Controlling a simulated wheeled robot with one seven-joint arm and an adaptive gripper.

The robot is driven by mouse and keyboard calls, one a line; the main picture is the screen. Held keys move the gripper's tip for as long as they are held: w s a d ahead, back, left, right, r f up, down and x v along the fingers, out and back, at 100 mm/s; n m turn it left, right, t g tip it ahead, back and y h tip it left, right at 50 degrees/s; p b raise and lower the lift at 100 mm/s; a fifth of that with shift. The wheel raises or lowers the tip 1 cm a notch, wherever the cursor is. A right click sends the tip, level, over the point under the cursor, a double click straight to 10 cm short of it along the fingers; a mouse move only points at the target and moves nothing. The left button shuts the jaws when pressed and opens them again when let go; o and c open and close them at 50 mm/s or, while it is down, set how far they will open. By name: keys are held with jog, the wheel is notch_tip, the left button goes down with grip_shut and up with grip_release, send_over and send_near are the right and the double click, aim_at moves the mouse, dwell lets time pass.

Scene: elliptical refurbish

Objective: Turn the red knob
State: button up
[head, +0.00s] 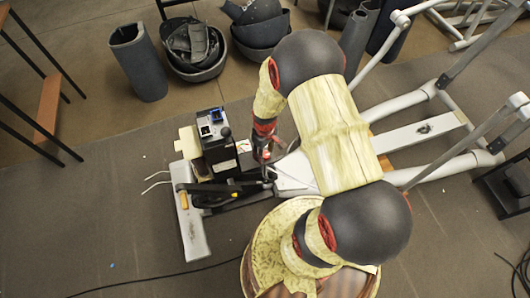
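I cannot make out a red knob for sure in the head view. Red patches near the end of my arm may be part of the arm itself. My gripper (266,153) is at the lower end of the arm, just right of a black box (217,155) on the elliptical machine's front. The gripper is small and partly hidden by my arm, so I cannot tell whether its fingers are open or shut. The box has a blue part, a white part and a small dark round knob (226,132) on top. A small orange piece (183,200) shows on the machine's left side.
The elliptical's white frame (415,132) and grey tubes run to the upper right. Its front foot (193,235) lies at left. Dark bins (137,62) and bowl-like shells (262,32) stand at the back. A black cable (165,283) lies on the floor. Floor at lower left is mostly clear.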

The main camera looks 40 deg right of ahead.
jog(key=c, duration=0.9)
jog(key=shift+c, duration=0.2)
jog(key=m+p, duration=0.1)
jog(key=m, duration=0.3)
jog(key=shift+r+p, duration=0.1)
jog(key=shift+p, duration=0.3)
jog(key=shift+m+p, duration=0.4)
jog(key=shift+m, duration=1.2)
jog(key=o, duration=1.2)
jog(key=shift+c, duration=0.2)
